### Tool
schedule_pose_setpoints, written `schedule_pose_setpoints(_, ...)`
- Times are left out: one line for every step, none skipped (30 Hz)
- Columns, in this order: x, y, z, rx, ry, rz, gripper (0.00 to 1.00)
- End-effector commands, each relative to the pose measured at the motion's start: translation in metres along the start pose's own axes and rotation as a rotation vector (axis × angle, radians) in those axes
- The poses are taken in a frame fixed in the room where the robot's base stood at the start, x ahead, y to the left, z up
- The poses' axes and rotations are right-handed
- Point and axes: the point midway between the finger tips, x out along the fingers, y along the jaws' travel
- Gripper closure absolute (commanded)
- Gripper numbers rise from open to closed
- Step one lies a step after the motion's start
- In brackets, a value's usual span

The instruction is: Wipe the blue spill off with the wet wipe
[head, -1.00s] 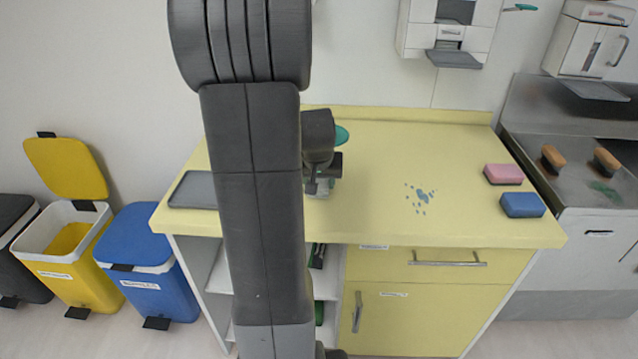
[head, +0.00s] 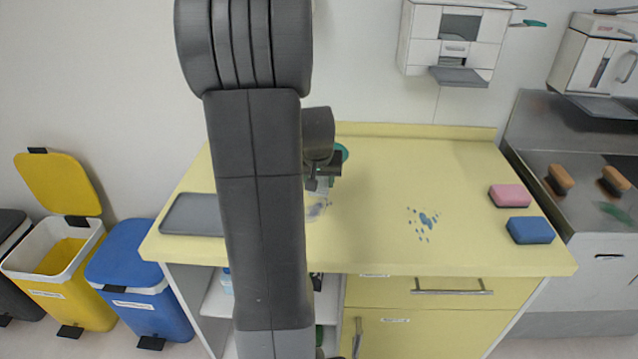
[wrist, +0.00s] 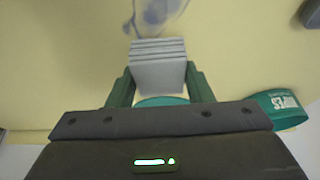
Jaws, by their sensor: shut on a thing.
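The blue spill (head: 428,220) is a cluster of blue spots and drops on the yellow counter, right of centre in the head view. My gripper (wrist: 160,82) is shut on a pale, folded, layered wet wipe (wrist: 159,67) between its green fingers. In the head view my gripper (head: 318,184) is over the counter, well left of the spill and apart from it. My arm hides part of the counter. A teal lid with white lettering (wrist: 279,107) shows beside my gripper in the wrist view; it also shows behind it in the head view (head: 342,152).
A clear, bluish thing (head: 316,208) lies by my gripper; I cannot tell what it is. A grey tray (head: 190,214) is at left. Pink (head: 510,195) and blue (head: 530,230) sponges sit at right. Yellow (head: 52,270) and blue (head: 140,280) bins stand left. Counter around the spill is clear.

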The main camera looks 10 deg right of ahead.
Motion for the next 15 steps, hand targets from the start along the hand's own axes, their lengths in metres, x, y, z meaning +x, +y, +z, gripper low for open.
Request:
schedule_pose_setpoints(-0.008,0.000,-0.003,0.000,-0.001,0.000,0.79)
schedule_pose_setpoints(-0.010,0.000,-0.004,-0.001,-0.001,0.000,0.79)
schedule_pose_setpoints(-0.013,0.000,-0.006,-0.001,-0.001,0.000,0.79)
schedule_pose_setpoints(-0.016,-0.001,-0.007,-0.001,-0.001,0.000,0.79)
schedule_pose_setpoints(-0.018,-0.001,-0.008,-0.001,-0.001,0.000,0.79)
schedule_pose_setpoints(-0.022,-0.001,-0.009,-0.001,-0.001,0.000,0.79)
schedule_pose_setpoints(-0.024,-0.001,-0.010,-0.001,-0.001,-0.001,0.79)
schedule_pose_setpoints(-0.026,-0.001,-0.011,-0.002,-0.001,-0.001,0.79)
schedule_pose_setpoints(-0.030,-0.001,-0.013,-0.002,-0.001,-0.001,0.79)
schedule_pose_setpoints(-0.032,-0.001,-0.014,-0.002,-0.001,-0.001,0.79)
schedule_pose_setpoints(-0.035,-0.001,-0.015,-0.002,-0.001,-0.001,0.79)
schedule_pose_setpoints(-0.038,-0.001,-0.016,-0.002,-0.001,-0.001,0.79)
schedule_pose_setpoints(-0.041,-0.001,-0.018,-0.002,-0.001,-0.001,0.79)
schedule_pose_setpoints(-0.043,-0.001,-0.019,-0.003,-0.001,-0.001,0.79)
schedule_pose_setpoints(-0.046,-0.001,-0.020,-0.003,-0.001,-0.001,0.79)
